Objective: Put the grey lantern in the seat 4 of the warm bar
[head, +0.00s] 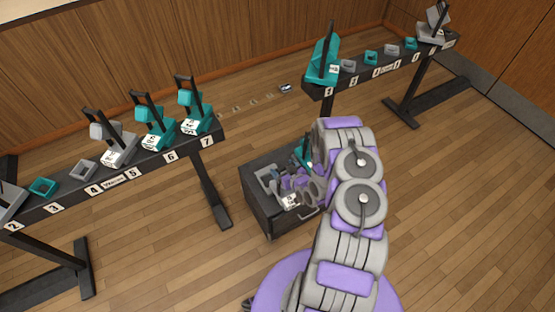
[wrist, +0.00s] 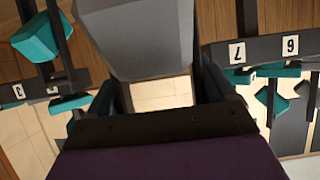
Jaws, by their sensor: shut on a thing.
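A grey lantern fills the top middle of the wrist view (wrist: 145,40). My gripper (wrist: 162,95) is shut on it; the fingertips and the grip are partly hidden. In the head view my gripper (head: 300,186) is low over a dark crate, and the held lantern is hard to separate from the parts around it. The warm bar (head: 72,198) stands at left with numbered seats. Seat 4 (head: 84,169) is a small grey, empty frame above the 4 label. Another grey lantern (head: 112,147) stands at seat 5.
The dark crate (head: 262,212) stands on the floor, with a teal piece (head: 303,152) at its back. Teal lanterns occupy seat 6 (head: 153,125) and seat 7 (head: 194,108). Seat 3 (head: 43,187) is an empty teal frame. A second bar (head: 390,72) stands at right.

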